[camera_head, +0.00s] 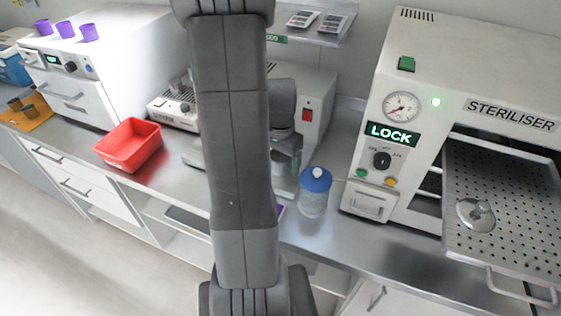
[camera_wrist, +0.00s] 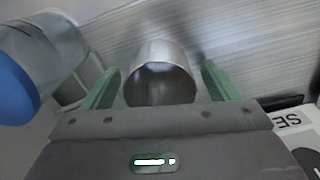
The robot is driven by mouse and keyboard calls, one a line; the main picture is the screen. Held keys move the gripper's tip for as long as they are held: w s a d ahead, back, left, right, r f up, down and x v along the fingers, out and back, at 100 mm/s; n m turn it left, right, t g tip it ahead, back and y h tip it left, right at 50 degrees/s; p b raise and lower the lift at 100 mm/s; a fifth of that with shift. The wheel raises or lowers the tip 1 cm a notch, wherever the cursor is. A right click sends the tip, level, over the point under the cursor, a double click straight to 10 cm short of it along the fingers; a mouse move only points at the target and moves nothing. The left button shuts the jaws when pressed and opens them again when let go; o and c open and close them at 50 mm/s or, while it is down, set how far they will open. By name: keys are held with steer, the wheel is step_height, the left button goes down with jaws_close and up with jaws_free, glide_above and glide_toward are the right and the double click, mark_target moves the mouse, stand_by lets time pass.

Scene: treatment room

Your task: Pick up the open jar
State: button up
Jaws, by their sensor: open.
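The open jar (camera_wrist: 160,75) is a bare metal cylinder with its dark open mouth toward the wrist camera. It stands between the green fingers of my gripper (camera_wrist: 161,68), with a visible gap on each side. My gripper is open and holds nothing. In the head view my own arm hides the jar and most of the gripper.
A clear container with a blue lid (camera_head: 315,182) stands close by; it is at the left in the wrist view (camera_wrist: 35,75). The steriliser (camera_head: 430,110) is at right, its perforated tray (camera_head: 515,200) bearing a round metal lid (camera_head: 475,214). A red bin (camera_head: 128,145) sits left.

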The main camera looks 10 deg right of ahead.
steer(key=shift+f, duration=0.2)
steer(key=c, duration=1.2)
steer(key=shift+o, duration=0.2)
steer(key=shift+r, duration=0.15)
